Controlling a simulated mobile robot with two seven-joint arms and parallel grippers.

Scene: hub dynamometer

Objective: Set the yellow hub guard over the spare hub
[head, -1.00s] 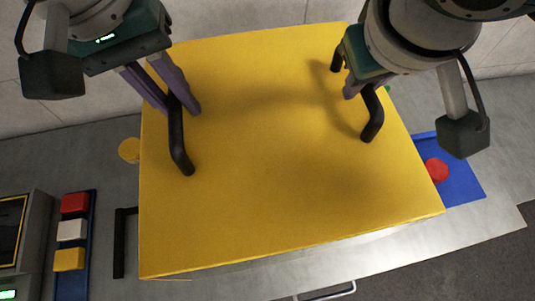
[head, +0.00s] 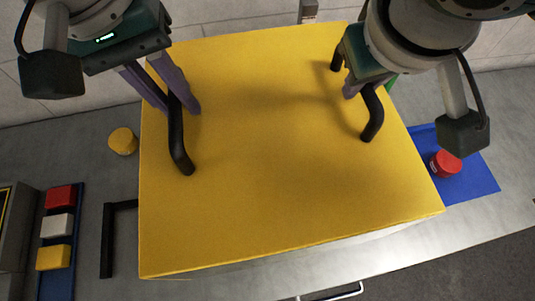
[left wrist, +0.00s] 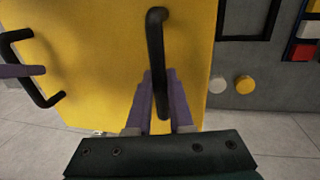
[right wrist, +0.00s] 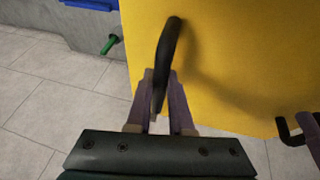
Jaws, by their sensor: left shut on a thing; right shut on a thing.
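The yellow hub guard (head: 270,190) is a large box with a flat top and two black handles, and it fills the middle of the head view. My left gripper (head: 183,108) is shut on the guard's left black handle; this grip also shows in the left wrist view (left wrist: 162,105). My right gripper (head: 357,90) is shut on the right black handle, seen too in the right wrist view (right wrist: 158,100). The guard hides what is under it; the spare hub is not visible.
A grey bench (head: 100,185) lies below. On it are a yellow round piece (head: 123,141), a blue tray (head: 58,275) with red, white and yellow blocks, a black bracket (head: 107,245), and a blue mat (head: 470,185) with a red round piece (head: 446,163).

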